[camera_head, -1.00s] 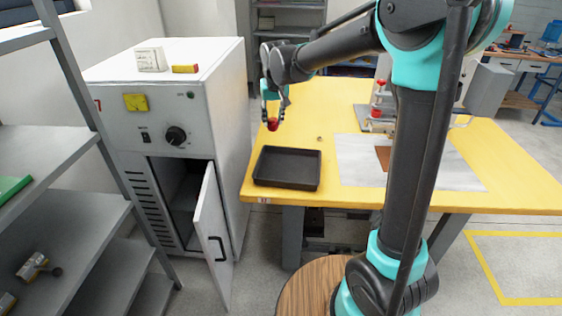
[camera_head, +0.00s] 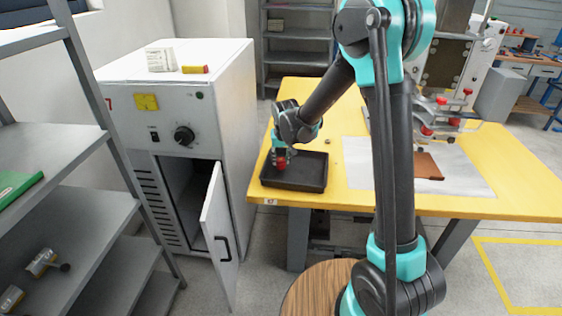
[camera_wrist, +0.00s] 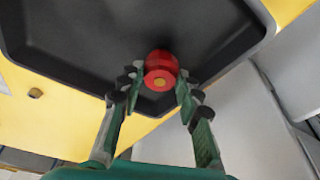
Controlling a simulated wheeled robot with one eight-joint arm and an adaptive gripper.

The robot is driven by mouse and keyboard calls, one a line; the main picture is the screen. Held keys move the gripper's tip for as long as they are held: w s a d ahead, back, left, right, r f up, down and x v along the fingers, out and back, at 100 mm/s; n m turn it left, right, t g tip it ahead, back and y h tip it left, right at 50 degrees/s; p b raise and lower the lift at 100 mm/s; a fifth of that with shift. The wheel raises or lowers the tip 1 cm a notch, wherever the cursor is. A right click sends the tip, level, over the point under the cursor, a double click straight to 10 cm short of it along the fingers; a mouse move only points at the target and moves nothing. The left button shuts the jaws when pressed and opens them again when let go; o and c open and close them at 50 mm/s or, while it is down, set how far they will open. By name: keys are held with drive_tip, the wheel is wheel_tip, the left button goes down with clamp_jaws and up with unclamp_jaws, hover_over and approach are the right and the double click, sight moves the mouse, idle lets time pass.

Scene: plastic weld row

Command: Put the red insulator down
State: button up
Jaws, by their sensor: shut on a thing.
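The red insulator (camera_wrist: 161,66) is a small round red piece with an orange-tan centre. My gripper (camera_wrist: 159,90) is shut on it, with one finger on each side, in the wrist view. In the head view the insulator (camera_head: 281,163) hangs under my gripper (camera_head: 280,157), over the left part of the black tray (camera_head: 310,187). The wrist view shows the tray (camera_wrist: 235,53) behind the insulator. I cannot tell whether the insulator touches the tray floor. The rest of the tray looks empty.
The tray lies on the yellow table (camera_head: 400,204) near its front left edge. A grey sheet (camera_head: 460,180) with a brown plate (camera_head: 428,166) and red-knobbed clamps (camera_head: 440,101) is to the right. A white cabinet (camera_head: 228,120) with its door (camera_head: 219,232) ajar stands left.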

drive_tip(key=shift+f, duration=0.55)
drive_tip(key=shift+f, duration=0.1)
drive_tip(key=o, duration=1.2)
drive_tip(key=v, duration=1.2)
drive_tip(key=shift+s, duration=0.1)
drive_tip(key=s+d+f+m, duration=0.1)
drive_tip(key=s+d, duration=0.3)
drive_tip(key=d, duration=0.3)
drive_tip(key=s+d+f+m, duration=0.1)
drive_tip(key=s+d, duration=0.4)
drive_tip(key=d, duration=0.3)
drive_tip(key=shift+m+t+h, duration=0.5)
drive_tip(key=shift+m, duration=0.1)
drive_tip(key=s+d+f, duration=0.2)
drive_tip(key=s+d, duration=0.1)
drive_tip(key=s, duration=0.2)
drive_tip(key=s+d+f, duration=0.2)
drive_tip(key=s+d, duration=0.1)
drive_tip(key=s, duration=0.1)
drive_tip(key=s+d+f, duration=0.2)
drive_tip(key=s+d, duration=0.2)
drive_tip(key=s, duration=0.1)
drive_tip(key=shift+s+d, duration=0.15)
drive_tip(key=shift+s, duration=0.15)
